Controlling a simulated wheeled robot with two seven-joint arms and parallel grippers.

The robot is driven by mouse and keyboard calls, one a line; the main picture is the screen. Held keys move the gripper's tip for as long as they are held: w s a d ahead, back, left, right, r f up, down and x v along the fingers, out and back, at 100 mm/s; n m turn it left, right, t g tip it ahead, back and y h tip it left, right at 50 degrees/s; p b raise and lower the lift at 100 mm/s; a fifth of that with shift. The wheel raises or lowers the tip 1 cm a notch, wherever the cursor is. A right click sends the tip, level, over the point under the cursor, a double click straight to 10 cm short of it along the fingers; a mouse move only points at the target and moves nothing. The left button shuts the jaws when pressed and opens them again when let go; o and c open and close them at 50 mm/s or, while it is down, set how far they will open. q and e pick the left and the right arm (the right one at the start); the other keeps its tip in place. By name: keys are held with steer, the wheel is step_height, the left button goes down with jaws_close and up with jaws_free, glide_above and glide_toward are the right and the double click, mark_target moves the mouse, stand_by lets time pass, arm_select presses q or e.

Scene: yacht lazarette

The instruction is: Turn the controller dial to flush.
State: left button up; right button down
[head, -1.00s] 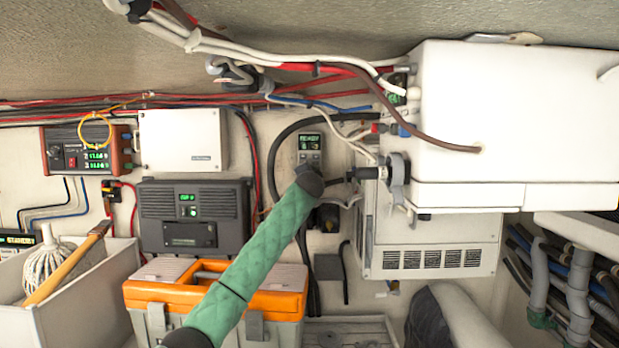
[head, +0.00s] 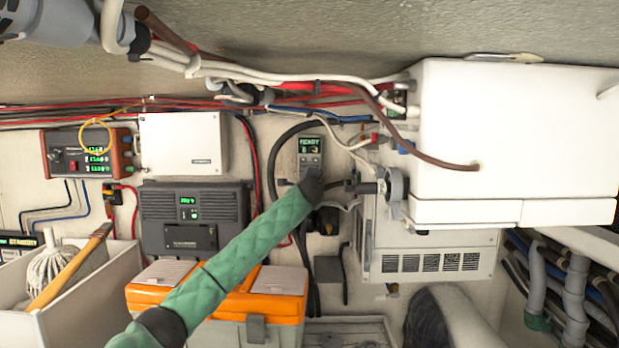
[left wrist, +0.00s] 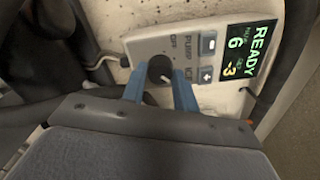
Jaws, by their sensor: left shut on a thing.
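The controller (head: 310,152) is a small grey panel on the back wall with a lit green display. In the left wrist view the controller (left wrist: 206,46) shows READY, with OFF and PUMP printed near its dark round dial (left wrist: 160,68). My left gripper (left wrist: 159,73) has its two blue fingers on either side of the dial and is shut on it. A short white mark shows on the dial; which label it points to is unclear. In the head view my green-sleeved left arm reaches up to the controller and hides the dial. My right gripper is not in view.
A large white box (head: 515,135) and a grey fitting (head: 397,184) stand close right of the controller. A dark cable (head: 271,160) loops at its left. An orange-lidded toolbox (head: 275,280) lies below my arm. A dark grey unit (head: 193,215) hangs to the left.

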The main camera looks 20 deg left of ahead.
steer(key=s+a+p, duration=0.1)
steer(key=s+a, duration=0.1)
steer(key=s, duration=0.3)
arm_select(q)
steer(key=m, duration=0.4)
steer(key=shift+p, duration=0.35)
steer(key=o, duration=1)
steer(key=b+v, duration=0.4)
steer(key=v, duration=0.3)
steer(key=shift+s+d, duration=0.1)
steer(key=shift+s, duration=0.2)
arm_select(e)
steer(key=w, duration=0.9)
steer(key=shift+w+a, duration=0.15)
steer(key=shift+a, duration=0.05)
